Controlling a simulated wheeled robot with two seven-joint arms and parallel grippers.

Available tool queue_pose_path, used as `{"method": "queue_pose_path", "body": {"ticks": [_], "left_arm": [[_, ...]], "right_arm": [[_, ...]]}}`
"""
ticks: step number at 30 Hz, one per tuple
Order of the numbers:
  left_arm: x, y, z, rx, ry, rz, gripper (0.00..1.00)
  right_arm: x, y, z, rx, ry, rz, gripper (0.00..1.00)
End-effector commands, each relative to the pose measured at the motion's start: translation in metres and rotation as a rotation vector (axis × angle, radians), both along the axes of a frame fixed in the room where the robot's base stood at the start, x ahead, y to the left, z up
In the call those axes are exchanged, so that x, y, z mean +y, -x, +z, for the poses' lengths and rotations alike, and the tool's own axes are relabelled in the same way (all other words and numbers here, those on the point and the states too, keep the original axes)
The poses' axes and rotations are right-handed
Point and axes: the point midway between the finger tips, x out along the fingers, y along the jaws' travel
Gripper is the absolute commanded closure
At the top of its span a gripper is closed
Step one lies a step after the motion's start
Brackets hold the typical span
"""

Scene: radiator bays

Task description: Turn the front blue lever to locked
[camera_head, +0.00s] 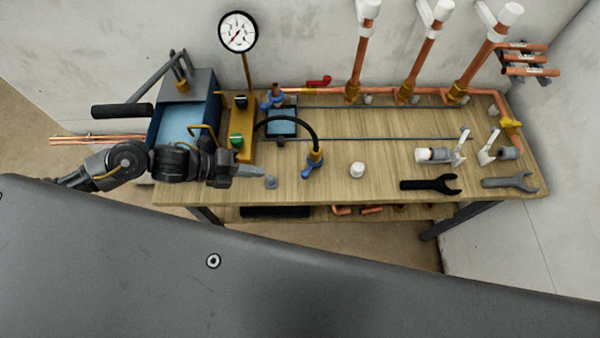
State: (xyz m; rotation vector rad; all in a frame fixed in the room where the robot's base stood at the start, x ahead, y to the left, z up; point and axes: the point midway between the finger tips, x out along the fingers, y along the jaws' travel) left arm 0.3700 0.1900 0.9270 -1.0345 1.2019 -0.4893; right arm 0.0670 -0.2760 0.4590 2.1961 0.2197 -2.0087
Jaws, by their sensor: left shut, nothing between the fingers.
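The front blue lever (312,168) sits on a brass fitting at the end of a black hose, near the middle of the wooden workbench (340,185). A second blue lever (271,101) is farther back, by the copper pipe. My left gripper (266,173) is shut and empty above the bench's front left part. It is to the left of the front lever and apart from it. Whether the front lever stands at locked is too small to tell. My right gripper is not in view.
A pressure gauge (238,32) stands on a yellow block with a green knob (237,141). The black hose (298,119) arches behind the front lever. A white cap (357,170), a black wrench (430,184) and a grey wrench (510,182) lie to the right.

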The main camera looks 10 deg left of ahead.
Motion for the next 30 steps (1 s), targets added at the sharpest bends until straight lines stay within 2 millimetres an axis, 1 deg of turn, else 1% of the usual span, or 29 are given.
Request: {"method": "queue_pose_path", "body": {"ticks": [6,11,14,24,30], "left_arm": [[0.005,-0.003,-0.002,0.007,0.0,0.013,1.0],[-0.001,-0.006,-0.004,0.007,0.003,0.014,1.0],[-0.011,-0.01,-0.009,0.007,0.004,0.013,1.0],[-0.057,-0.029,-0.039,0.008,0.002,0.012,1.0],[-0.071,-0.036,-0.051,0.005,0.001,0.013,1.0]], "right_arm": [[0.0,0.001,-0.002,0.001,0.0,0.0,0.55],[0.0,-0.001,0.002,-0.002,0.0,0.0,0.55],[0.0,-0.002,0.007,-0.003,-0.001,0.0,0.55],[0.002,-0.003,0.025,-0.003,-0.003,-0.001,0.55],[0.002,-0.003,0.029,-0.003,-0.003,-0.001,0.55]]}}
